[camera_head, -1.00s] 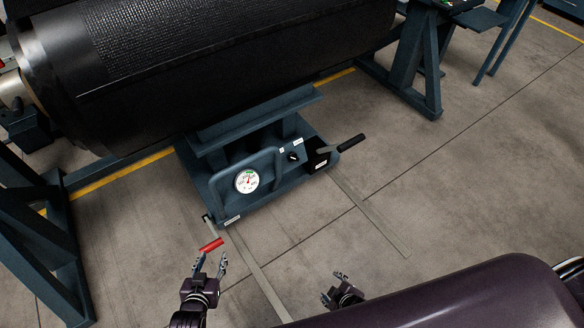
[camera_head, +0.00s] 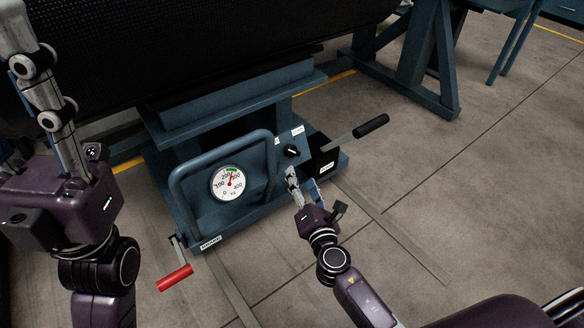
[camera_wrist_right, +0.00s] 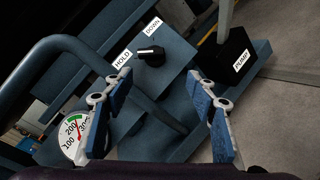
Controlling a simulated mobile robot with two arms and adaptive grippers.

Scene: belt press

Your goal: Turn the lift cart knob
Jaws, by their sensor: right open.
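The lift cart knob (camera_head: 291,151) is a small black rotary knob on the blue cart panel, right of the round gauge (camera_head: 227,183). In the right wrist view the knob (camera_wrist_right: 151,57) sits between the labels HOLD and DOWN, its white mark toward HOLD. My right gripper (camera_head: 301,180) is open and empty, just in front of and below the knob, apart from it. In the right wrist view its two blue-padded fingers (camera_wrist_right: 160,92) are spread, with the knob beyond the gap. My left gripper (camera_head: 48,95) is raised at the left; its jaw opening is unclear.
A blue tubular handle (camera_head: 180,190) arches around the gauge, left of the knob. A black-gripped lever (camera_head: 371,126) rises from the black PUMP box (camera_head: 322,160) at the right. A red crank handle (camera_head: 174,278) sticks out low left. A large black roller is above.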

